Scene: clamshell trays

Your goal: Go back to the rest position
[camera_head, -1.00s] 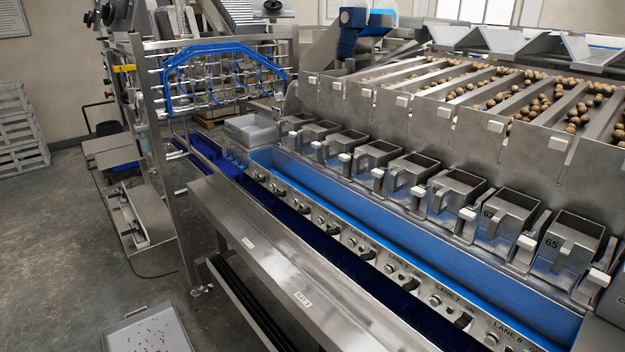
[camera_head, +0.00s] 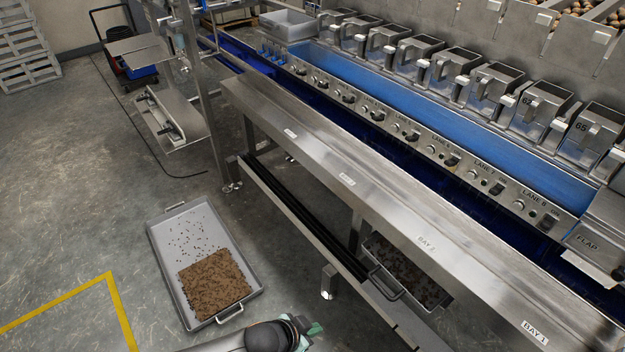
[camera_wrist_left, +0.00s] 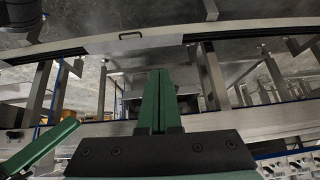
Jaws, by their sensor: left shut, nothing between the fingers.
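My left gripper (camera_head: 316,328) shows at the bottom edge of the head view, only partly, as a dark rounded wrist with a green tip. In the left wrist view its green fingers (camera_wrist_left: 157,100) are together with nothing between them. The gripper appears apart from the bench and the tray on the floor. A separate green bar (camera_wrist_left: 42,146) stands at the left of the wrist view; I cannot tell what it belongs to. My right gripper is not seen in the head view.
A long steel bench (camera_head: 330,165) with bay labels runs diagonally beside the blue trough (camera_head: 430,110) and the lane buckets. A grey tray (camera_head: 160,250) with brown pieces lies on the floor. Another tray (camera_head: 388,288) is under the bench. Open floor lies at the left.

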